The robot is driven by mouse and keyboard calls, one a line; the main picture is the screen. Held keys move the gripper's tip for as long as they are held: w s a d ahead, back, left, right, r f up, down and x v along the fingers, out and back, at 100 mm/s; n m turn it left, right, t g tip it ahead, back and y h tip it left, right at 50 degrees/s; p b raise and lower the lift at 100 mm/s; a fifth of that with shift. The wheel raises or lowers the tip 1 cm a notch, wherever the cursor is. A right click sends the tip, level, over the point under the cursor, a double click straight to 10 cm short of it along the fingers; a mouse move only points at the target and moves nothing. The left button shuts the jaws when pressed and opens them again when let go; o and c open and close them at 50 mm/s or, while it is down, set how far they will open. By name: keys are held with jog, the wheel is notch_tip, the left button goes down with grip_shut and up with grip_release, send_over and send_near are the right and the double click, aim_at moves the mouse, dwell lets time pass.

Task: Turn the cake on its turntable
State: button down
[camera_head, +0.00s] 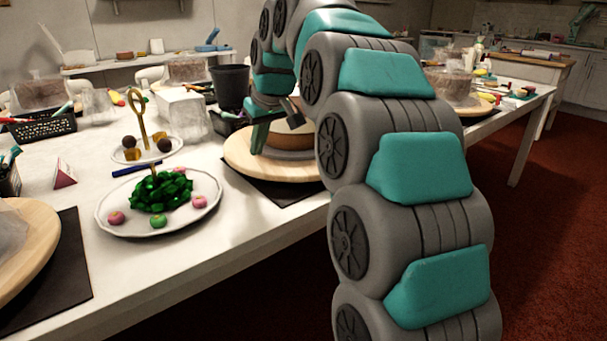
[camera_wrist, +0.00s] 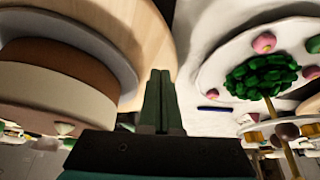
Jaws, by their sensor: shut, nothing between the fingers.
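The cake (camera_head: 288,141) sits on a round wooden turntable (camera_head: 244,163), partly hidden behind my arm. In the wrist view, the cake (camera_wrist: 62,75) shows a brown side with pale layers at the left, and the turntable's wooden top (camera_wrist: 140,20) curves past it. My gripper (camera_head: 257,147) points down at the left side of the turntable, beside the cake. In the wrist view, my gripper's fingers (camera_wrist: 160,74) are together and empty, near the turntable's edge. Whether they touch the turntable or the cake I cannot tell.
A dark mat (camera_head: 283,194) lies under the turntable. Another wooden turntable (camera_head: 40,236) is at far left.

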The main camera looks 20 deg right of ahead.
aim_at(314, 168)
jog(key=shift+f, duration=0.25)
jog(key=shift+f+b, duration=0.7)
jog(key=shift+f, duration=0.5)
jog(key=shift+s+d+b, duration=0.2)
jog(key=shift+s+d, duration=0.45)
jog(key=shift+d, duration=0.25)
jog(key=shift+s+d+b, duration=0.25)
jog(key=shift+s+d, duration=0.45)
jog(key=shift+d, duration=0.25)
jog(key=shift+s+d+b, duration=0.2)
jog(key=shift+s+d, duration=0.45)
jog(key=shift+d, duration=0.25)
jog(key=d, duration=0.2)
jog(key=s+d, duration=0.1)
jog(key=d, duration=0.3)
jog(key=shift+s+d, duration=0.2)
jog(key=shift+s, duration=0.1)
jog(key=shift+r+p, duration=0.6)
jog(key=shift+r, duration=0.85)
